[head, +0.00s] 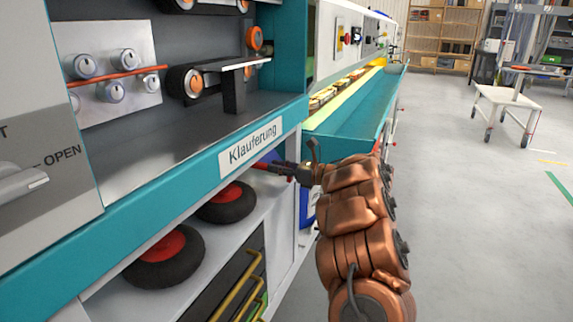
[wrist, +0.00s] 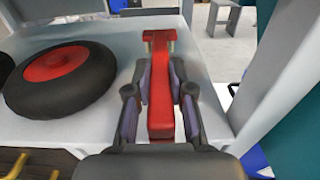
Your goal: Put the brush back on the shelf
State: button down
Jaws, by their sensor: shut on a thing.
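My gripper (wrist: 159,92) is shut on the red brush (wrist: 160,112), with one finger on each side of its long handle. The crosspiece of the brush points away from me, over the white shelf (wrist: 110,130). I cannot tell whether the brush touches the shelf. In the head view my gripper (head: 290,170) reaches in under the teal ledge at the right end of the shelf, and the brush is mostly hidden there.
A black wheel with a red hub (wrist: 57,78) lies on the shelf left of the brush. A second black wheel (head: 227,203) shows in the head view. A grey-white post (wrist: 275,85) stands close on the right. The teal ledge (head: 190,175) runs above the shelf.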

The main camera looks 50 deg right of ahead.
aim_at(264, 164)
jog(key=shift+r+p+x, duration=0.2)
jog(key=shift+p+x, duration=1.15)
jog(key=shift+x, duration=0.75)
jog(key=shift+w+a+f, duration=0.1)
jog(key=shift+w+f, duration=0.1)
jog(key=shift+f, duration=0.1)
notch_tip(264, 164, down, 2)
jog(key=b, duration=0.3)
jog(key=shift+f, duration=0.15)
jog(key=c, duration=0.9)
grip_release()
jog(key=shift+c, duration=0.2)
jog(key=shift+s, duration=0.1)
